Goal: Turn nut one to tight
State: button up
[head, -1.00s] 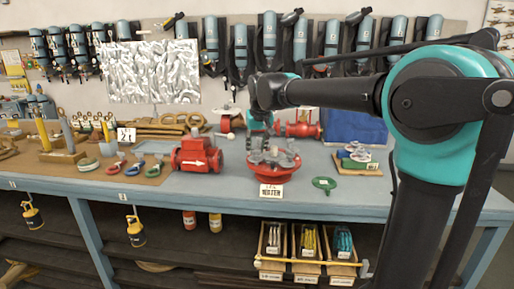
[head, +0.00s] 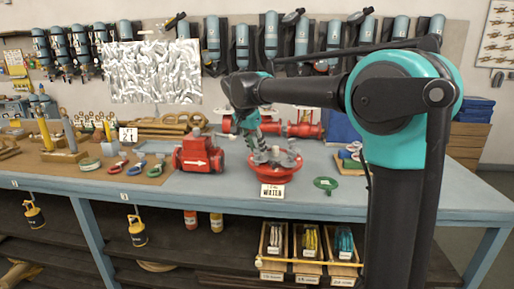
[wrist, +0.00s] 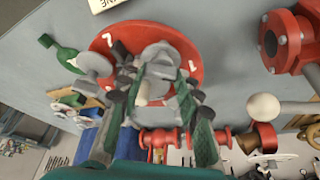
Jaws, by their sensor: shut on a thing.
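A round red flange (head: 289,171) stands near the bench's front edge, with grey wing-shaped nuts on top. In the wrist view its red face (wrist: 186,52) carries white numbers, and several grey nuts show on it. My gripper (head: 259,154) reaches down onto the flange from above. In the wrist view its dark green-padded fingers lie on both sides of a grey nut (wrist: 155,90) and are shut on it. Which number belongs to this nut is hard to tell, as the fingers hide part of the flange.
A red valve body with a white arrow (head: 198,158) stands left of the flange. Red pipework (head: 304,130) is behind.

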jog(key=shift+m+h, duration=0.3)
jog(key=shift+m, duration=0.5)
jog(key=o, duration=1.2)
jog(key=shift+c, duration=0.2)
jog(key=shift+r, duration=0.1)
jog(key=v, duration=1.1)
jog(key=shift+a+r, duration=0.15)
jog(key=shift+r, duration=0.3)
